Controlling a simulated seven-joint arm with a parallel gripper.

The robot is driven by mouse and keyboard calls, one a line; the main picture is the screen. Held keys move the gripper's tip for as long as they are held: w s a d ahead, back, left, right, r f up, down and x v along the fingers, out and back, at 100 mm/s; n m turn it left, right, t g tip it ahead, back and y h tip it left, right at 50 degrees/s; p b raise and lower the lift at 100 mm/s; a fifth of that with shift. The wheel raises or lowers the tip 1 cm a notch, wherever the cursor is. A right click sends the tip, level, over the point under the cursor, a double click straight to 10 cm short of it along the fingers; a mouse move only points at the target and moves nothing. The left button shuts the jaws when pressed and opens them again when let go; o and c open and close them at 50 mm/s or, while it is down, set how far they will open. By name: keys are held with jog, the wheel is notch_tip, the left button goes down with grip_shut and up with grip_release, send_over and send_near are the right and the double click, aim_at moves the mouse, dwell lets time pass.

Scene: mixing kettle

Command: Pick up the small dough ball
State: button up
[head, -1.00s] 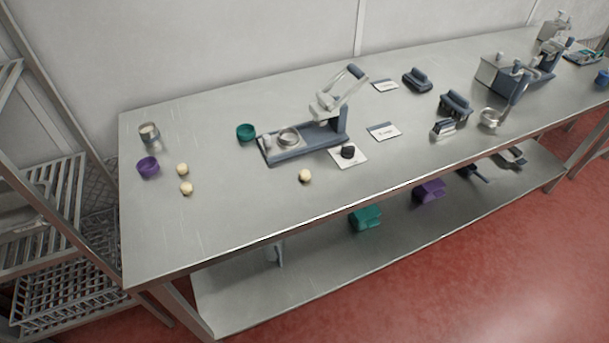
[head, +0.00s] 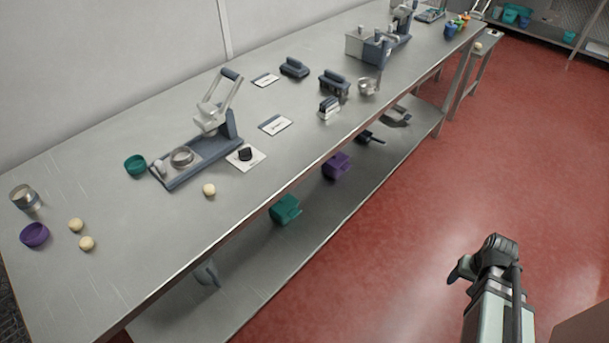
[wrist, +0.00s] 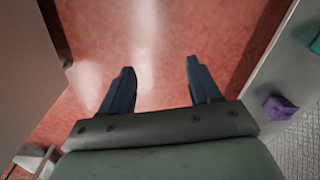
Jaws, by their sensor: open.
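Three pale dough balls lie on the steel table in the head view. Two sit close together at the left, one ball (head: 76,225) just behind the other (head: 87,243). A third ball (head: 209,190) lies alone near the front edge, before the press. They look alike in size, so I cannot tell which is the small one. My gripper (wrist: 160,66) is open and empty in the wrist view, its two dark fingers apart over red floor. In the head view my arm is at the lower right, well away from the table and the balls.
The steel table (head: 150,262) holds a press (head: 196,160), a green bowl (head: 135,165), a purple bowl (head: 34,235) and a metal cup (head: 25,197). Green (head: 285,209) and purple (head: 336,165) containers stand on the lower shelf. Red floor (head: 400,230) lies open between arm and table.

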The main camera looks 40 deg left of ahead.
jog(key=s+a+r+n+y, duration=0.1)
jog(key=a+r+n, duration=0.2)
jog(key=a+r, duration=0.55)
jog(key=s+a+r+n, duration=0.2)
jog(key=a+r+n, duration=0.15)
jog(key=a, duration=1.05)
jog(key=s+a+r+n+y, duration=0.1)
jog(key=a+r+n, duration=0.2)
jog(key=a+r, duration=0.55)
jog(key=s+a+r+n+g+y, duration=0.1)
jog(key=s+a+r+n, duration=0.2)
jog(key=s+a+r, duration=0.5)
jog(key=s+a+r+n, duration=0.35)
jog(key=s+a, duration=0.55)
jog(key=s, duration=0.3)
jog(key=s+a+r+n+g+y, duration=0.1)
jog(key=s+a+r+n, duration=0.2)
jog(key=s+a+r, duration=0.5)
send_near(206, 191)
jog(key=shift+f, duration=0.75)
jog(key=shift+a+x, duration=0.15)
jog(key=shift+x, duration=1.2)
jog(key=shift+a+x, duration=0.15)
jog(key=shift+x, duration=1.2)
jog(key=shift+s+r, duration=0.1)
jog(key=shift+r, duration=0.1)
